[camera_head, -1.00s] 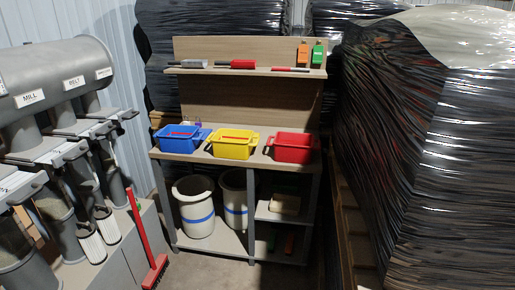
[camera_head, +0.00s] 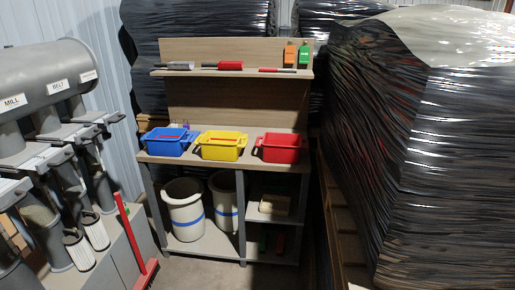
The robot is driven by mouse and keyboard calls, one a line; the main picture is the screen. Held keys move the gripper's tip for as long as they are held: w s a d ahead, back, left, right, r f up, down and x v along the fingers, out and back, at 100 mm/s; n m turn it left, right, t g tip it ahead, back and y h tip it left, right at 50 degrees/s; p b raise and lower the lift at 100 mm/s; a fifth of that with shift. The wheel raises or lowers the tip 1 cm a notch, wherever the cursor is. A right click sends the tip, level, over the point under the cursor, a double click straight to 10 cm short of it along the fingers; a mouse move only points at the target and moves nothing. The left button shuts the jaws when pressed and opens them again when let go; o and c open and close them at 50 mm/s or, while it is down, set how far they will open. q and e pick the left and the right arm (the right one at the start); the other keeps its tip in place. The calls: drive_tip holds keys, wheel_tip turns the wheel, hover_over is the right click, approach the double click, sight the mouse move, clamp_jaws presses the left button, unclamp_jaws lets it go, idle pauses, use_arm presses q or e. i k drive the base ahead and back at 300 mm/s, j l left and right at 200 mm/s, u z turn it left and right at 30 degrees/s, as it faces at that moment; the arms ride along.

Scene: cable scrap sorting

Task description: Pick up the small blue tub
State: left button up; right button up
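The small blue tub (camera_head: 165,146) sits at the left end of the workbench top (camera_head: 225,164). It is upright, with a handle at its right side and something red showing in it. A yellow tub (camera_head: 222,151) stands to its right, and a red tub (camera_head: 282,154) stands further right. Neither of my grippers shows in the head view.
Two pale bins with blue bands (camera_head: 190,220) stand on the bench's lower shelf. A red-handled broom (camera_head: 133,235) leans left of the bench, beside grey machines (camera_head: 45,90). Black-wrapped bales (camera_head: 430,150) fill the right side. A shelf above holds tools.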

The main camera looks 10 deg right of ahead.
sight(172, 142)
drive_tip(key=i+j+u, duration=0.15)
drive_tip(key=i+j, duration=0.55)
